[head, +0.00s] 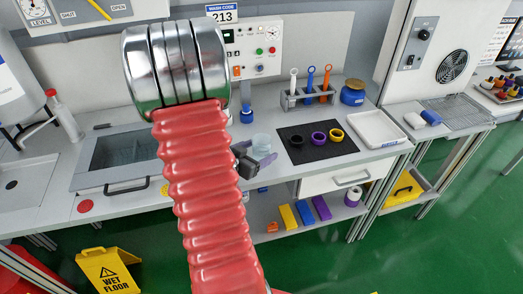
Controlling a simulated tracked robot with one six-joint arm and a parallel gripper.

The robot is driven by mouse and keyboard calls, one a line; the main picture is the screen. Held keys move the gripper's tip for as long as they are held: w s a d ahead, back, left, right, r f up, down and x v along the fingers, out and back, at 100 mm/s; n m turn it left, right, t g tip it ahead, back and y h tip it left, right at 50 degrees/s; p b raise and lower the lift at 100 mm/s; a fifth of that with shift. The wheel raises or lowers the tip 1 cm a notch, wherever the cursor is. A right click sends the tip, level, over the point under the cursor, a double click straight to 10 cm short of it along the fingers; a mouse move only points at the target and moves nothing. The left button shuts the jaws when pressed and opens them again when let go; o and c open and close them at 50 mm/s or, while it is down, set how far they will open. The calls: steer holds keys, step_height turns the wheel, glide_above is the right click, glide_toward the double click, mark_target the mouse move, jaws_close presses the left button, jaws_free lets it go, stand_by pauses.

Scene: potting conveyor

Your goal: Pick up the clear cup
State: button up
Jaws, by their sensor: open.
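The clear cup (262,142) stands upright on the grey counter, just right of my red ribbed arm and left of the black mat. It is pale and see-through. My gripper (259,161) shows beside my arm as a dark body with purplish fingers, just in front of the cup in the picture. The gripper is open. My arm hides part of it, and I cannot tell whether a finger touches the cup.
Black, purple and yellow rings lie on the black mat (322,154). Behind are a tool rack (307,97) and a blue jar (353,92). A white tray (376,129) stands right. A sink basin (122,150) is left. A yellow wet-floor sign (107,271) stands below.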

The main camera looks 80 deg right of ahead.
steer(key=shift+x, duration=2.6)
steer(key=shift+w+f, duration=0.1)
steer(key=shift+c, duration=0.7)
steer(key=c, duration=1.1)
